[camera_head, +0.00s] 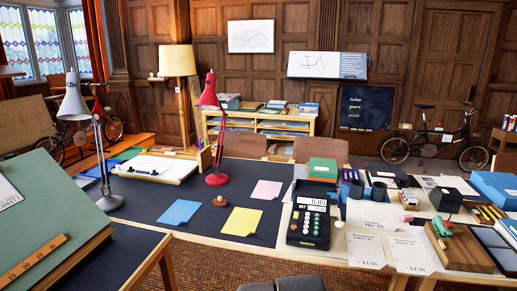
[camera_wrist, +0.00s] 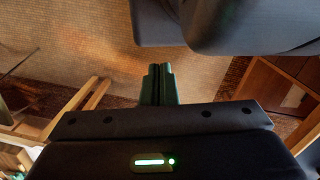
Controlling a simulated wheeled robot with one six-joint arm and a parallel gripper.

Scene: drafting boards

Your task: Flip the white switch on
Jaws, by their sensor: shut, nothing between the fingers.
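I cannot make out a white switch for certain in either view. A small pale block (camera_head: 408,198) stands on the right part of the desks, too small to identify. A black keypad device (camera_head: 309,214) with a lit display stands at the front middle of the desks. My gripper (camera_wrist: 158,84) shows in the wrist view, its two dark fingers shut together and empty. It hangs over carpeted floor, with no switch near the fingertips.
A red desk lamp (camera_head: 212,110) and a grey desk lamp (camera_head: 84,125) stand on the dark desk at left. Yellow (camera_head: 241,221), blue (camera_head: 179,212) and pink (camera_head: 266,189) sheets lie there. The right side is crowded with mugs, books and papers. A green board (camera_head: 50,215) slopes at near left.

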